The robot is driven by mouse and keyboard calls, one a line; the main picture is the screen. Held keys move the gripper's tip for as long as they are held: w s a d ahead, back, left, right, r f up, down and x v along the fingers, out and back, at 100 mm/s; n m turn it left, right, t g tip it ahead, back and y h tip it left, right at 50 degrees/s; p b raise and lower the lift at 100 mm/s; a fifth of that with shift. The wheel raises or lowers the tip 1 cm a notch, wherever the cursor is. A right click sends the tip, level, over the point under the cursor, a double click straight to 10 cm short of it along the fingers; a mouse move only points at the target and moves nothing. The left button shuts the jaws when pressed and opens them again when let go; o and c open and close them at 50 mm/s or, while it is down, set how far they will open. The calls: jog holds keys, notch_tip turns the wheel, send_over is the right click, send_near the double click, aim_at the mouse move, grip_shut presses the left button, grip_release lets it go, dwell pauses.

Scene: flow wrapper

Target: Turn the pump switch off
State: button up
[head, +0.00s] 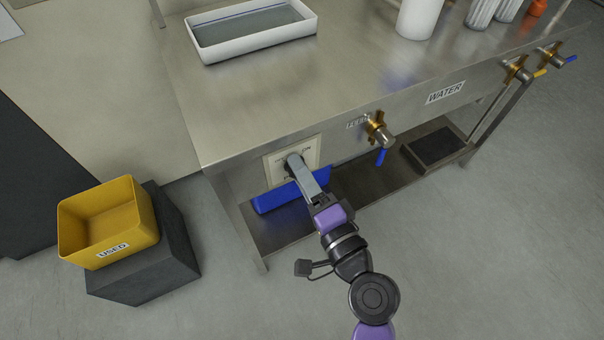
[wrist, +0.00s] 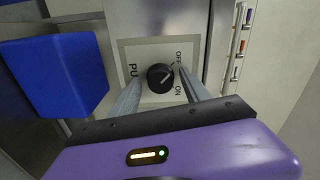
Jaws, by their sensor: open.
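The pump switch is a round black knob (wrist: 159,77) on a pale square plate (wrist: 150,47) in the steel table's front. In the wrist view, the plate reads "PU", "OFF" and "ON", with the lettering turned sideways. A pale mark on the knob slants toward the side with OFF and ON; its exact setting is hard to tell. My gripper (wrist: 161,82) is open, with one finger on each side of the knob; contact cannot be told. In the head view, my gripper (head: 296,163) reaches the plate (head: 312,150) and mostly hides the knob.
A blue bin (head: 275,198) sits under the table, close beside my gripper. A valve with a blue lever (head: 380,155) is to the right, near the "WATER" label. A yellow "USED" bin (head: 80,247) stands on a dark block at left. A white tray (head: 206,52) is on top.

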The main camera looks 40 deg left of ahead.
jog(key=v, duration=0.7)
jog(key=shift+s+d, duration=0.15)
jog(key=shift+d, duration=0.2)
jog(key=d+f+t+h, duration=0.2)
jog(key=d+t+h, duration=0.8)
jog(key=d, duration=1.2)
jog(key=s+d+r+n+g+h, duration=0.1)
jog(key=s+d+h, duration=0.2)
jog(key=s+d, duration=0.55)
jog(key=s+d+r+n+g+h, duration=0.15)
jog(key=s+d+h, duration=0.3)
jog(key=s, duration=0.75)
notch_tip(320, 180, up, 20)
jog(key=p, duration=2)
jog(key=shift+w+d+f+y, duration=0.15)
jog(key=shift+w+d+y, duration=0.05)
jog(key=shift+w+y, duration=0.25)
jog(key=shift+f+t, duration=0.1)
jog(key=shift+t, duration=0.15)
jog(key=shift+c, duration=0.2)
